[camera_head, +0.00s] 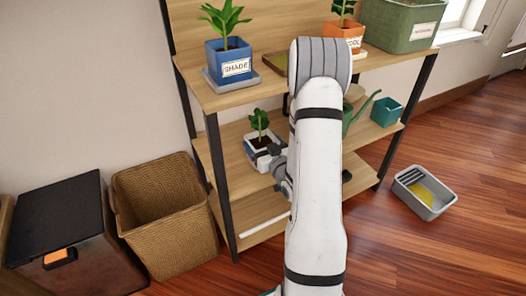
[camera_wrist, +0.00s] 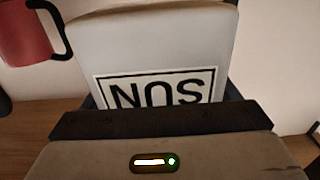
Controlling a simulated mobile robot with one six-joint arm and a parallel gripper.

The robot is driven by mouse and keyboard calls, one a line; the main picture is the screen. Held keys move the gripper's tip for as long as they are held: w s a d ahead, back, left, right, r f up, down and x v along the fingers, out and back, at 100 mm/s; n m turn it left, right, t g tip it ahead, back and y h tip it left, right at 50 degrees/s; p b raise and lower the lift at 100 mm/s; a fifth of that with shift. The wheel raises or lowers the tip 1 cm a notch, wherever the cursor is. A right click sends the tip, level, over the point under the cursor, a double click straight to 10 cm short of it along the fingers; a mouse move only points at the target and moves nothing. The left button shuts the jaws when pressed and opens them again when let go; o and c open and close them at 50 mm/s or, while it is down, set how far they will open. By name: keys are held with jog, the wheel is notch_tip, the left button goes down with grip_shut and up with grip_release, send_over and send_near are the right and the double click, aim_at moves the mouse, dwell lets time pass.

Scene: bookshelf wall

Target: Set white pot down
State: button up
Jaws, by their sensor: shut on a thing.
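The white pot (camera_head: 257,161) with a small green plant is at the left of the shelf unit's middle board (camera_head: 226,160). It looks upright. I cannot tell whether its base touches the board. My gripper (camera_head: 270,158) is shut on the pot, reaching it from the right. In the wrist view the white pot (camera_wrist: 150,45) fills the middle, its black-framed label upside down and seeming to read SUN. My gripper (camera_wrist: 160,108) covers the lower part of that view. My arm hides part of the shelves.
The top board holds a blue SHADE pot (camera_head: 228,60), an orange pot (camera_head: 343,38) and a green bin (camera_head: 402,25). A teal pot (camera_head: 386,111) stands right on the middle board. A red mug (camera_wrist: 25,32) shows in the wrist view. A wicker basket (camera_head: 165,215) stands left.

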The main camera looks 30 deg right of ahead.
jog(key=shift+f+b, duration=0.5)
jog(key=shift+f, duration=0.95)
jog(key=shift+f, duration=0.1)
jog(key=shift+f, duration=0.1)
jog(key=o, duration=1.4)
